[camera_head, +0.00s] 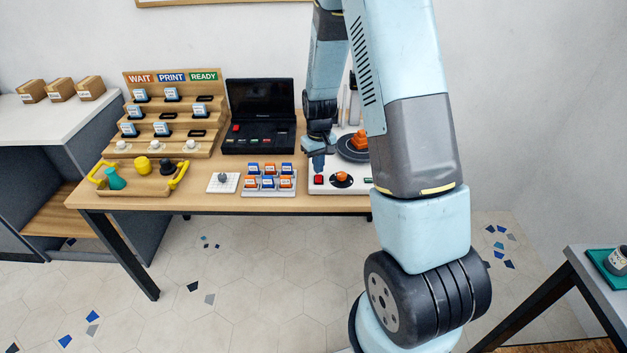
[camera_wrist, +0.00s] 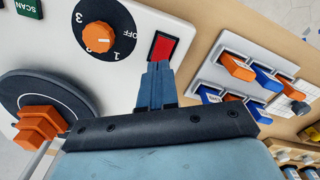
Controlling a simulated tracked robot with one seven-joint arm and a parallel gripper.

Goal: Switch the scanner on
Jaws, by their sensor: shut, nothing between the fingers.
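The scanner is a white panel (camera_head: 328,187) at the right of the table; it also fills the left of the wrist view (camera_wrist: 140,22). A red switch (camera_wrist: 163,46) in a black frame sits near its edge, and shows in the head view (camera_head: 319,180). Beside it is an orange knob (camera_wrist: 96,38) on a black dial marked OFF, 1 and 3; its exact setting is hard to read. My gripper (camera_wrist: 158,68) is shut and empty, its tips right at the switch's near edge. Contact cannot be told. In the head view my gripper (camera_head: 318,164) points down above the switch.
A dark turntable (camera_wrist: 42,98) with an orange stepped piece (camera_wrist: 39,124) lies beside the dial. A rack of orange and blue blocks (camera_head: 268,188) and a small white plate (camera_head: 223,182) stand left of the panel. A black case (camera_head: 262,137) stands open behind.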

